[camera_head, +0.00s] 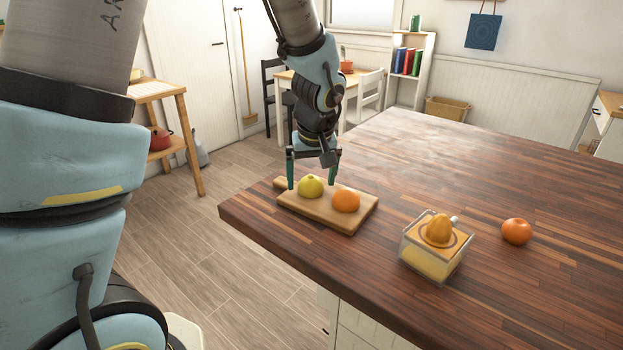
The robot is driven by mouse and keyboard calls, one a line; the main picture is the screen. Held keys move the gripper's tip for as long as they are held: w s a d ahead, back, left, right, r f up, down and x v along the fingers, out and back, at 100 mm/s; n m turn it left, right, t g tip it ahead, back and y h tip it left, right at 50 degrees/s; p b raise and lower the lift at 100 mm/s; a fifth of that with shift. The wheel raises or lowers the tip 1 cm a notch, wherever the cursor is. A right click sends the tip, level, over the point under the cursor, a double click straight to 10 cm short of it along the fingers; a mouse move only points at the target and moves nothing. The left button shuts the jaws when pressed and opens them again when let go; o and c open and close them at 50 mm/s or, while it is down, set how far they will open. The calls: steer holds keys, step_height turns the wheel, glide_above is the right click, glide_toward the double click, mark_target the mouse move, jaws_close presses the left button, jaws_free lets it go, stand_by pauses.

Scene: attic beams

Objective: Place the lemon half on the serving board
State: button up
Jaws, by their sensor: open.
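The lemon half (309,188) is a yellow-green dome. It rests on the left part of the wooden serving board (335,220), with its rounded side up. My gripper (312,184) points down over the board, its fingers apart. In the picture one fingertip is left of the lemon half and the other is right of it. I cannot tell whether either finger touches it.
An orange fruit (346,201) sits on the board close to the right of the lemon half. A juicer (432,259) with an orange cone and another orange fruit (516,231) stand on the dark wooden counter (430,175). The counter's far part is clear.

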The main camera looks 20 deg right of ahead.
steer(key=d+b+v, duration=0.1)
steer(key=b+v, duration=0.1)
steer(key=v, duration=1)
steer(key=a+f, duration=0.3)
steer(key=a, duration=0.7)
steer(key=a+f+g, duration=0.1)
steer(key=a+f, duration=0.3)
steer(key=a, duration=0.6)
steer(key=a+f+n, duration=0.1)
steer(key=a+f, duration=0.3)
steer(key=a, duration=0.6)
steer(key=shift+g+y, duration=0.3)
steer(key=shift+g, duration=0.1)
steer(key=shift+w+a+r, duration=0.1)
steer(key=shift+a, duration=0.05)
